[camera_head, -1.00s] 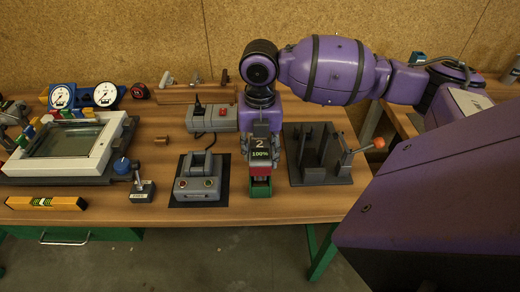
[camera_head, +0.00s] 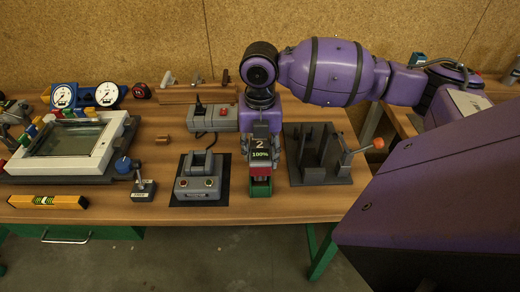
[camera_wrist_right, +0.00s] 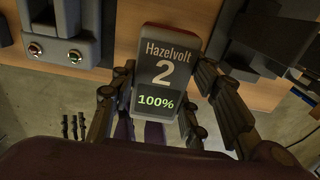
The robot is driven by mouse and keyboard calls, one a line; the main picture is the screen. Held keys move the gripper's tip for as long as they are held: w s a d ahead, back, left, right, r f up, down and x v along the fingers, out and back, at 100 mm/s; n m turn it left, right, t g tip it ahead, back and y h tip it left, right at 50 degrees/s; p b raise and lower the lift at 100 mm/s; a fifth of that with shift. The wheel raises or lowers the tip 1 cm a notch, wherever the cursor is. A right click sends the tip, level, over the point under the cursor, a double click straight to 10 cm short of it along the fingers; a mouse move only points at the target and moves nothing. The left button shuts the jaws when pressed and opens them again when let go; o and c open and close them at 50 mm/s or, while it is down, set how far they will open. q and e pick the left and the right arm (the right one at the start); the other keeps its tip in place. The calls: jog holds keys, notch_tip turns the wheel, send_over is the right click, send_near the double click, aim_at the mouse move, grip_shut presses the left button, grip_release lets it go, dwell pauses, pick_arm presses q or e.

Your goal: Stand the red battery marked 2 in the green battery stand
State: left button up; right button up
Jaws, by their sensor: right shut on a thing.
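The red battery marked 2 (camera_head: 260,146) is upright in my right gripper (camera_head: 261,171). Its grey face with the 2 and a 100% readout faces the head camera and also fills the middle of the right wrist view (camera_wrist_right: 165,72). My right gripper is shut on it, with fingers on both sides. The green battery stand (camera_head: 260,188) is directly below, near the table's front edge. The battery's red lower part is at the stand's top; I cannot tell whether it rests on the bottom. My left gripper is not seen.
A grey two-button device (camera_head: 198,182) on a dark mat stands close left of the stand. A dark metal fixture (camera_head: 318,155) with an orange-knobbed lever is close right. A grey box (camera_head: 213,117) stands behind. The wooden table's front edge is near.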

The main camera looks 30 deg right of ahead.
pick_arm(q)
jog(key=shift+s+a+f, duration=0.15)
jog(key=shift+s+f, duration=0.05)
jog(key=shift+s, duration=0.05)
pick_arm(e)
jog(key=shift+f, duration=0.35)
jog(key=shift+f, duration=0.2)
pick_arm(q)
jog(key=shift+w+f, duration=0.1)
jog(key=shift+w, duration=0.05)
pick_arm(e)
jog(key=shift+f, duration=0.3)
jog(key=shift+f, duration=0.2)
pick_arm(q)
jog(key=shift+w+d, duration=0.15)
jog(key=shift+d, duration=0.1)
pick_arm(e)
jog(key=shift+f, duration=0.1)
jog(key=shift+f, duration=0.15)
pick_arm(q)
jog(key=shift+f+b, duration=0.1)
jog(key=shift+b, duration=0.2)
pick_arm(e)
jog(key=shift+f, duration=0.1)
